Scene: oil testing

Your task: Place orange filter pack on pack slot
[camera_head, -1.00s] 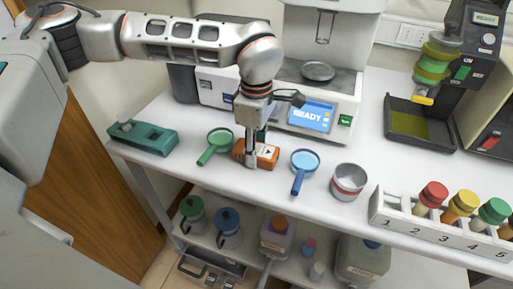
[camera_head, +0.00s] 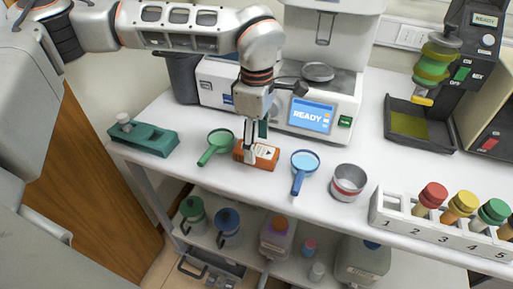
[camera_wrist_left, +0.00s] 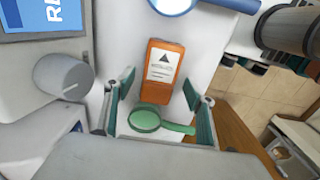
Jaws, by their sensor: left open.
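The orange filter pack (camera_head: 260,157), with a white label, lies flat on the white table between the green and blue magnifier-like tools. My left gripper (camera_head: 254,135) is over the pack, pointing down. In the left wrist view the orange pack (camera_wrist_left: 163,70) lies ahead of and between the spread green-padded fingers (camera_wrist_left: 158,92), with nothing held. A green holder (camera_head: 152,139) with a small pale knob stands at the table's left end; I cannot tell whether it is the pack slot. My right gripper is not in view.
The green-handled tool (camera_head: 215,147) lies left of the pack and the blue one (camera_head: 303,170) right. A metal cup (camera_head: 347,182) and a numbered rack (camera_head: 440,232) stand farther right. A machine with a READY screen (camera_head: 312,115) stands behind.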

